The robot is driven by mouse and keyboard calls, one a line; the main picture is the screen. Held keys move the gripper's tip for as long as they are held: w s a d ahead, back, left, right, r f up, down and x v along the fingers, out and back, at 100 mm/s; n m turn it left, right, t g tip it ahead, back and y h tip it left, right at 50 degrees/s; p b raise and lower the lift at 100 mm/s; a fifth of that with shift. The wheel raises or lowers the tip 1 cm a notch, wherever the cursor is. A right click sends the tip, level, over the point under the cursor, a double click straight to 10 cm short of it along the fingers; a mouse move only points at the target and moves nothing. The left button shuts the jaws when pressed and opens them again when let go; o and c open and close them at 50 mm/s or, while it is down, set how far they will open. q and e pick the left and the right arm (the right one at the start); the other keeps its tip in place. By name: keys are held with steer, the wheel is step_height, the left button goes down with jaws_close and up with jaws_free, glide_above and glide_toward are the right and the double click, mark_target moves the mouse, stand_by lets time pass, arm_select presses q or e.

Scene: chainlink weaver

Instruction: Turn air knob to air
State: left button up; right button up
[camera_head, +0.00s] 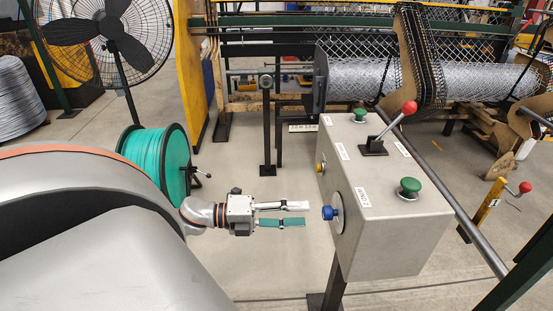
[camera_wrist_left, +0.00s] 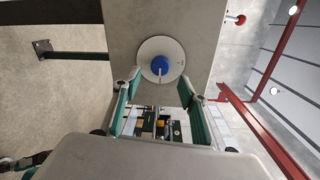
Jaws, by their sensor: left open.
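A blue air knob (camera_head: 328,213) sits on a pale round plate on the left side face of a grey control box (camera_head: 392,235). In the left wrist view the blue knob (camera_wrist_left: 160,65) shows ahead, just beyond the fingertips and roughly centred between them, with a pale mark pointing down in that picture. My left gripper (camera_head: 306,213) is open and empty, its fingers pointing right at the knob with a small gap. Its two fingers also show in the left wrist view (camera_wrist_left: 160,88), spread apart. My right gripper is not in view.
The box also carries green buttons (camera_head: 410,187), a red-tipped lever (camera_head: 409,108) and a yellow knob (camera_head: 320,167). A green spool (camera_head: 158,160) and a black fan (camera_head: 110,27) stand at the left. A mesh roll machine (camera_head: 365,80) stands behind. Floor below the gripper is clear.

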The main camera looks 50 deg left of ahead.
arm_select(q)
steer(key=shift+v, duration=2.75)
steer(key=d+f+n+t+y, duration=0.2)
steer(key=d+f+n+y, duration=0.2)
steer(key=f+n+y, duration=0.75)
steer(key=s+d+f+n+g+h, duration=0.1)
steer(key=s+d+f+n+g, duration=0.1)
steer(key=d+f+n, duration=0.4)
steer(key=s+d+f+n+g+h, duration=0.1)
steer(key=s+d+f+n+g, duration=0.2)
steer(key=d+f+n, duration=0.3)
steer(key=s+d+f, duration=0.1)
steer(key=d+f, duration=0.2)
steer(key=shift+s+d+h, duration=0.2)
steer(key=shift+s+h, duration=0.1)
steer(key=shift+h, duration=0.05)
